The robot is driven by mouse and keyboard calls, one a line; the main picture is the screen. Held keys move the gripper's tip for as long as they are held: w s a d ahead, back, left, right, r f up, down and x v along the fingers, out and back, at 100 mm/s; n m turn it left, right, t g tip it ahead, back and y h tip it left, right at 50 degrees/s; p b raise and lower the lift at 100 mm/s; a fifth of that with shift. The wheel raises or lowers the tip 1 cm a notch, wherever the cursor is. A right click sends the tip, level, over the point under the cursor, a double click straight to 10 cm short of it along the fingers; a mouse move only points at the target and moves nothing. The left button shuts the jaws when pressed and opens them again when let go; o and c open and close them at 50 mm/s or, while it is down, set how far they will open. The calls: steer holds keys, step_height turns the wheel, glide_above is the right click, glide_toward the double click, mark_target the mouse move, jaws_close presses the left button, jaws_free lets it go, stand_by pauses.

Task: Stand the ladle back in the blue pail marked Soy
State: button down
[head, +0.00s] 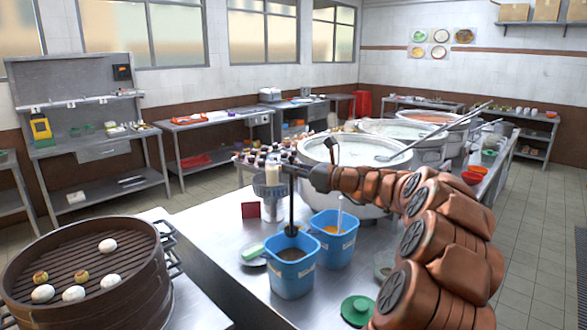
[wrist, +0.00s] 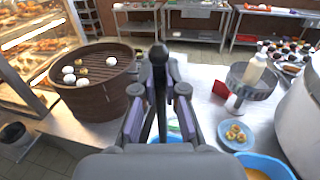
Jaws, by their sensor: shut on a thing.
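My gripper (head: 289,168) is shut on the upper end of the dark ladle (head: 291,212). In the wrist view the ladle's dark top (wrist: 158,56) stands between my gripper's fingers (wrist: 158,98). The ladle hangs nearly upright, its lower end at the mouth of the nearer blue pail (head: 292,280).
A large white stockpot (head: 335,180) stands behind, a steamer basket (head: 95,285) at left.

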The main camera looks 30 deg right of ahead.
steer(key=shift+a+f, duration=0.1)
steer(key=shift+f, duration=0.05)
steer(key=shift+p, duration=0.6)
glide_above(292, 236)
steer(key=shift+f, duration=4.05)
steer(key=shift+s+a+f+b, duration=0.15)
steer(key=shift+f+b, duration=1.05)
steer(key=shift+f, duration=1.5)
steer(key=shift+s+f+b, duration=0.2)
steer(key=shift+f+b, duration=1)
steer(key=shift+f, duration=1.45)
steer(key=c, duration=1.2)
jaws_free()
